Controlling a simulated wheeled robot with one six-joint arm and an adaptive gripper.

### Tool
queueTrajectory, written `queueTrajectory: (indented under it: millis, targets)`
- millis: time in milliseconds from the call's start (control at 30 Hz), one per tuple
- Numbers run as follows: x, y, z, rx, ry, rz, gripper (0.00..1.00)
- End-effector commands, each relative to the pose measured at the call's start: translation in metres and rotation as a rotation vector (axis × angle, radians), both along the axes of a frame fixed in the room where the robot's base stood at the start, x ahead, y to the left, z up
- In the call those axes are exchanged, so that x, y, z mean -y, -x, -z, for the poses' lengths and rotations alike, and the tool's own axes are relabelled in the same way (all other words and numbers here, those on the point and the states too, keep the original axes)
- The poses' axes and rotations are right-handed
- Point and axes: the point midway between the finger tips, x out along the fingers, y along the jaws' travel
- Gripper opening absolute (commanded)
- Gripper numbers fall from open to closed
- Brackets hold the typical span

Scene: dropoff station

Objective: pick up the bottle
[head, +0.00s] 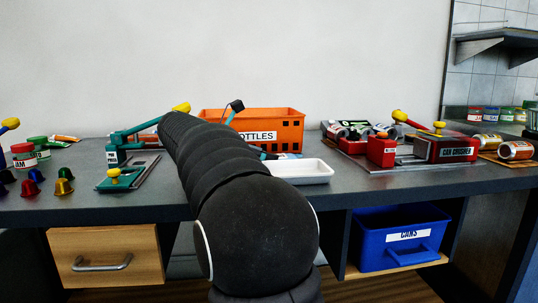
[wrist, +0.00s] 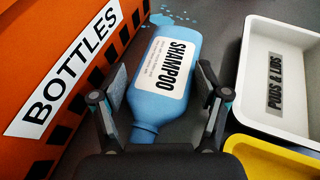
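In the wrist view a blue bottle (wrist: 189,60) with a white SHAMPOO label lies on the dark counter, its narrow neck toward the camera. My gripper (wrist: 166,88) is open, with one finger on each side of the bottle's lower part near the neck and shoulder. I cannot tell whether the fingers touch it. Blue splashes mark the counter beside the bottle. In the head view my arm hides the bottle and most of the gripper.
The orange BOTTLES crate (head: 289,118) stands close on the left of the bottle in the wrist view. A white tray (head: 300,179) labelled PODS & LIDS lies on the right, beside a yellow tray (wrist: 262,160). A red can crusher (head: 452,145) and a blue CANS bin (head: 375,228) are farther right.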

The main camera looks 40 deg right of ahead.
Motion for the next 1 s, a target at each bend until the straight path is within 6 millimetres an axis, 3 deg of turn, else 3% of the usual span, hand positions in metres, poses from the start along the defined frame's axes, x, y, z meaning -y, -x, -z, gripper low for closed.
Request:
queueTrajectory:
  millis: [100, 533, 867, 1000]
  targets:
    - [0.000, 0.000, 0.001, -0.001, -0.001, 0.001, 0.42]
    - [0.000, 0.000, -0.004, 0.001, -0.001, 0.000, 0.41]
    - [0.000, -0.001, -0.045, 0.003, 0.000, 0.000, 0.41]
    - [0.013, 0.022, -0.057, 0.002, 0.000, 0.004, 0.41]
